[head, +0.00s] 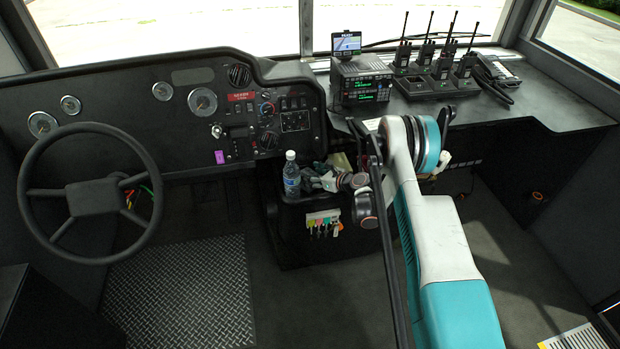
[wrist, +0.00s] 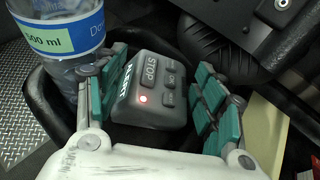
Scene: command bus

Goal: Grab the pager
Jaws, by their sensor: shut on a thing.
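The pager (wrist: 146,98) is a dark grey block with a STOP button, smaller buttons and a lit red light. In the wrist view it sits between the two teal-padded fingers of my gripper (wrist: 160,72), which is shut on it. The pager is at the dark tray (wrist: 42,100) beside the water bottle; whether it still touches the tray bottom cannot be seen. In the head view my gripper (head: 330,182) is low at the centre console, and I cannot make out the pager there.
A water bottle (head: 291,175) stands close at the gripper's left; it also shows in the wrist view (wrist: 70,38). Coloured key tags (head: 322,220) hang below. A radio unit (head: 362,88) and several handheld radios (head: 441,68) stand on the dashboard. The steering wheel (head: 92,194) is far left.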

